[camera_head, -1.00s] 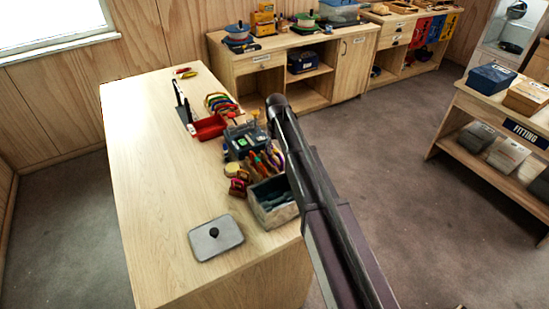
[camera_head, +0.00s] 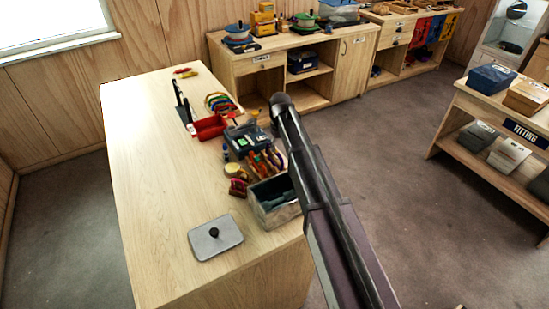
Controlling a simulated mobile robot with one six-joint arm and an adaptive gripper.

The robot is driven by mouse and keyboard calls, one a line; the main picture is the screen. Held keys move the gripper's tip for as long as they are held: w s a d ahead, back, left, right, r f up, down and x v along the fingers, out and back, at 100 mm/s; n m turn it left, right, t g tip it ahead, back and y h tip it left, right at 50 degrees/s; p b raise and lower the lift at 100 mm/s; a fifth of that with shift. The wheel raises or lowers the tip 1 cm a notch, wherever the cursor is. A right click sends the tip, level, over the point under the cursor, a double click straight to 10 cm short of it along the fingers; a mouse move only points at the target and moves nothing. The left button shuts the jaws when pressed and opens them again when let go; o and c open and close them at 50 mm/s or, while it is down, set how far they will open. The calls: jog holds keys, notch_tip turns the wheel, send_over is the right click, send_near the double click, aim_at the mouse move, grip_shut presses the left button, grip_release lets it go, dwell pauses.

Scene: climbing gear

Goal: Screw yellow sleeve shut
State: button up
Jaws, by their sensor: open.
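My gripper is not visible; only my dark arm shows, running from the bottom right up to a rounded joint beside the table's right edge. A small red and yellow item (camera_head: 185,72) lies at the far end of the wooden table (camera_head: 160,180). Several coloured loops, perhaps carabiners (camera_head: 220,102), sit in a row near the right edge. A yellow sleeve cannot be made out for certain at this size. A black upright stand (camera_head: 181,102) is left of a red tray (camera_head: 209,127).
A grey lid with a black knob (camera_head: 215,238) lies near the front. An open grey box (camera_head: 277,212), coloured-handled tools (camera_head: 264,162) and a dark case (camera_head: 246,138) crowd the right edge. The table's left half is clear. A cabinet (camera_head: 350,72) stands behind.

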jog(key=shift+w+d, duration=0.15)
jog(key=shift+f+b, duration=1.4)
jog(key=shift+b, duration=0.05)
dwell(0.6)
jog(key=shift+s+a, duration=0.55)
jog(key=shift+a, duration=0.25)
jog(key=shift+s+r+p, duration=0.15)
jog(key=shift+r+p, duration=1.25)
jog(key=shift+p, duration=0.05)
jog(key=shift+w+d, duration=0.6)
jog(key=shift+d, duration=0.25)
